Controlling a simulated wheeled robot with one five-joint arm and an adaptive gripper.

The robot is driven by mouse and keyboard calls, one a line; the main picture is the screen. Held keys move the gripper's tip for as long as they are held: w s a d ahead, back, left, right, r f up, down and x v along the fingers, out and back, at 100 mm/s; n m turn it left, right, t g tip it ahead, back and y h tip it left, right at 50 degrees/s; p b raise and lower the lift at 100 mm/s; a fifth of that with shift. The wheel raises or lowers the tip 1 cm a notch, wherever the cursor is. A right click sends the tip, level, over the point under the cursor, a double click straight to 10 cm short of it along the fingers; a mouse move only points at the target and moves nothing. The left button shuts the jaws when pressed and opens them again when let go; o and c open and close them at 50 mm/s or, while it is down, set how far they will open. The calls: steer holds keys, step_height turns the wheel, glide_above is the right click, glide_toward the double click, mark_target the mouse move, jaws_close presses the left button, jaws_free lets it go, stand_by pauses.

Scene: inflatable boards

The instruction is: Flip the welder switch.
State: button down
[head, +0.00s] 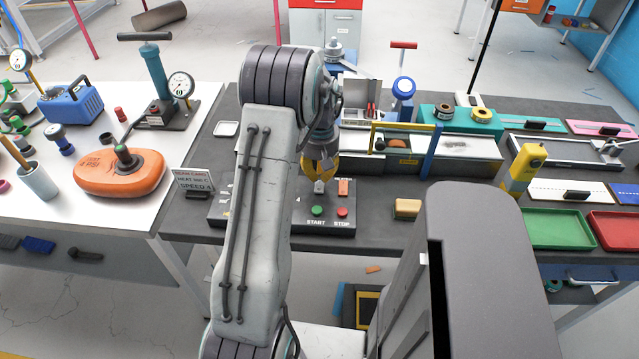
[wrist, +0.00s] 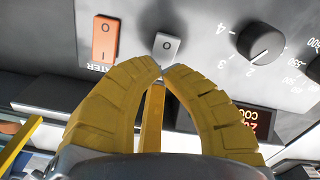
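The dark control panel (head: 270,218) lies on the grey bench, with a green START button (head: 317,211) and a red STOP button (head: 342,212). An orange rocker switch (head: 343,187) sits behind STOP; in the wrist view the orange switch (wrist: 104,39) has a partly readable "…EATER" label. A grey rocker switch (wrist: 166,46) marked "O" is beside it, just beyond my fingertips; its label is hidden. My yellow gripper (head: 319,184) is above the panel. In the wrist view my gripper (wrist: 163,70) has its tips together and empty; I cannot tell whether they touch the grey switch.
A black dial (wrist: 261,46) and a lit display (wrist: 249,121) are on the panel. A sign card (head: 192,180) stands left of the panel, and a tan block (head: 407,208) lies right of it. A yellow-and-blue frame machine (head: 405,150) stands behind.

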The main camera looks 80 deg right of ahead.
mark_target(320, 183)
steer(key=shift+r+p, duration=1.75)
steer(key=shift+r, duration=0.9)
